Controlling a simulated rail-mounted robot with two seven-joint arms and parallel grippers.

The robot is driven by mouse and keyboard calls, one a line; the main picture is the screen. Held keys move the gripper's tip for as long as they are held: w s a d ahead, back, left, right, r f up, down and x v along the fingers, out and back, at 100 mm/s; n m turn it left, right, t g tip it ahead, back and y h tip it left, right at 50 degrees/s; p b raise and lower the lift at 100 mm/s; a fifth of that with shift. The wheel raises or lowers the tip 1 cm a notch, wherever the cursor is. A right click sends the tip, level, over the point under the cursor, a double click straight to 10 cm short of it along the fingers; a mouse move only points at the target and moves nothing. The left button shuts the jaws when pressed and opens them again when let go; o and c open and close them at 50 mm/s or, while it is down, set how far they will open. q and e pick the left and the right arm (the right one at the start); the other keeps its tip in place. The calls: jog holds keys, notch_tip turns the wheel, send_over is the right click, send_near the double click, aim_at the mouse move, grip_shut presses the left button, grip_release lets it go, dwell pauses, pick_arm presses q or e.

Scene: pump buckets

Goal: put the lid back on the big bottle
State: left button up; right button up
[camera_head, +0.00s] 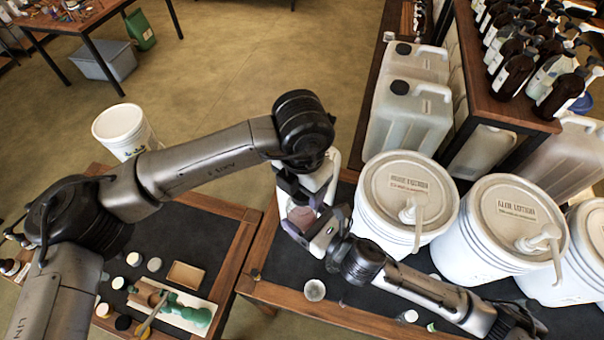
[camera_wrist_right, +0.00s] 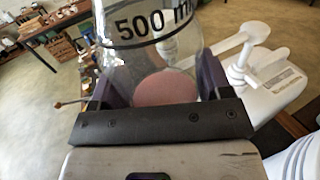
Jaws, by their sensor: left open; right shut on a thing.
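My right gripper (camera_wrist_right: 155,85) is shut on a clear bottle (camera_wrist_right: 150,60) marked "500 ml", with a pink patch low in it. In the head view the pinkish bottle (camera_head: 301,215) shows between the jaws of my right gripper (camera_head: 305,228), above the dark bench top. My left gripper (camera_head: 300,190) is open and close above it; its fingertips are partly hidden, and I cannot tell whether they touch the bottle. A small pale round piece (camera_head: 314,290) lies on the bench below. I cannot tell whether it is the lid.
White pump buckets (camera_head: 405,205) (camera_head: 512,230) stand close at the right, with jerrycans (camera_head: 408,115) behind them. Brown bottles (camera_head: 512,72) fill a raised shelf. A left bench holds a small tray (camera_head: 172,310) and jars. A gap separates the benches.

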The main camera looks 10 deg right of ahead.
pick_arm(q)
jog(key=shift+f, duration=0.45)
jog(key=shift+c, duration=0.2)
jog(key=c, duration=0.9)
jog(key=o, duration=1.1)
notch_tip(320, 180, up, 12)
